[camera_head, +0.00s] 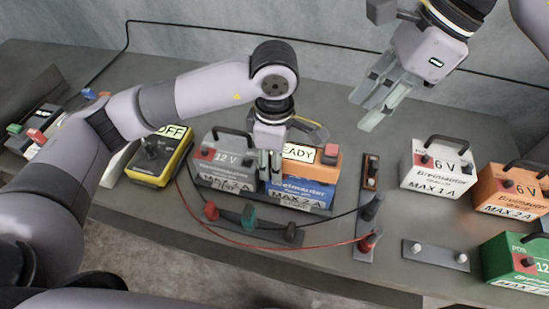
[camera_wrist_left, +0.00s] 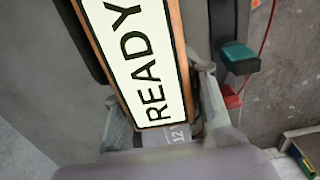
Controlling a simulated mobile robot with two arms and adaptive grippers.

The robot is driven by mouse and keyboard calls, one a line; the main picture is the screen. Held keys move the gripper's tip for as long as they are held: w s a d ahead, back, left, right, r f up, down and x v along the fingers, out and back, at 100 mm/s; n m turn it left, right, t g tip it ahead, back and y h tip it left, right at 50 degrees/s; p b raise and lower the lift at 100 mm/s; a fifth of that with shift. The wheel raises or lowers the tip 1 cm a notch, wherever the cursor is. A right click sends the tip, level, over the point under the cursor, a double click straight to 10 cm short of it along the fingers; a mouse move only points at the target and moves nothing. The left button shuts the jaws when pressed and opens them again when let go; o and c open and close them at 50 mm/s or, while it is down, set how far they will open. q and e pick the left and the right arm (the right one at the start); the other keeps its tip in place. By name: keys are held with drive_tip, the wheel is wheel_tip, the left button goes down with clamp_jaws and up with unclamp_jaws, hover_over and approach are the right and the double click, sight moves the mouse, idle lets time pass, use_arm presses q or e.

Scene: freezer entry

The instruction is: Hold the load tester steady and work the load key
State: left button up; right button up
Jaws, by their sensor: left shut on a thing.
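The load tester (camera_head: 300,153) is an orange box with a white READY panel and a red key (camera_head: 331,151) at its right end. It sits on or just above a blue battery (camera_head: 305,190). My left gripper (camera_head: 270,172) points down at its left end and is shut on it. The left wrist view shows the READY panel (camera_wrist_left: 138,60) running away from the gripper (camera_wrist_left: 165,115), with a finger on each side. The red key is not visible there. My right gripper (camera_head: 365,110) is open and empty, above the table to the right, apart from the tester.
A grey 12 V battery (camera_head: 225,165) stands left of the blue one. A yellow device marked OFF (camera_head: 160,158) is further left. Red and black cables run in front to a terminal strip (camera_head: 364,225). White (camera_head: 437,165), orange (camera_head: 512,190) and green (camera_head: 515,262) batteries stand at right.

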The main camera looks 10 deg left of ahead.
drive_tip(key=shift+c, duration=0.3)
clamp_jaws()
idle(0.3)
idle(1.2)
